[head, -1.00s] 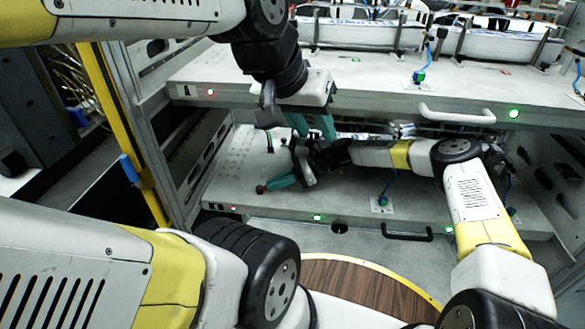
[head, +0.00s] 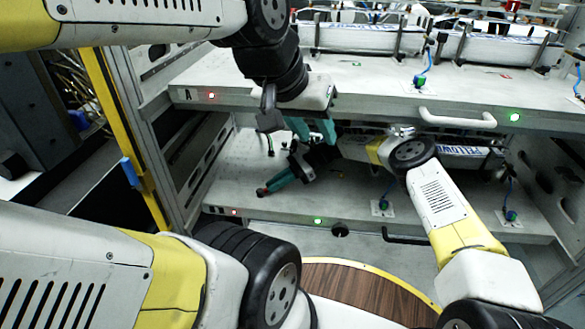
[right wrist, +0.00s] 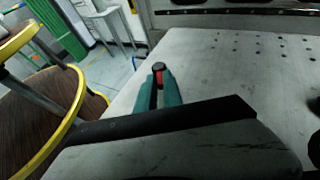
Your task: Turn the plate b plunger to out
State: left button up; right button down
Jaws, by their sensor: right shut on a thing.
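Plate B (head: 330,205) is the lower grey shelf. Near its left front corner, the plunger (right wrist: 158,67) has a dark round knob with red below it, between the teal fingertips in the right wrist view. My right gripper (head: 264,191) reaches in from the right, low over plate B, shut on the plunger. The knob shows small and dark at its tips in the head view; the plunger's lower part is hidden. My left gripper (head: 316,136) hangs at the front edge of plate A, teal fingers pointing down and apart, with nothing seen between them.
Plate A (head: 370,85) is the upper shelf, close above my right forearm. A white handle (head: 457,117) and a black handle (head: 407,237) stick out in front. Green-topped fittings with blue cables (head: 382,206) stand on plate B. A yellow post (head: 125,140) stands left.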

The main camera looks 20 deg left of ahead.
jog(key=shift+w, duration=0.1)
jog(key=c, duration=1.5)
grip_release()
jog(key=shift+v, duration=3.85)
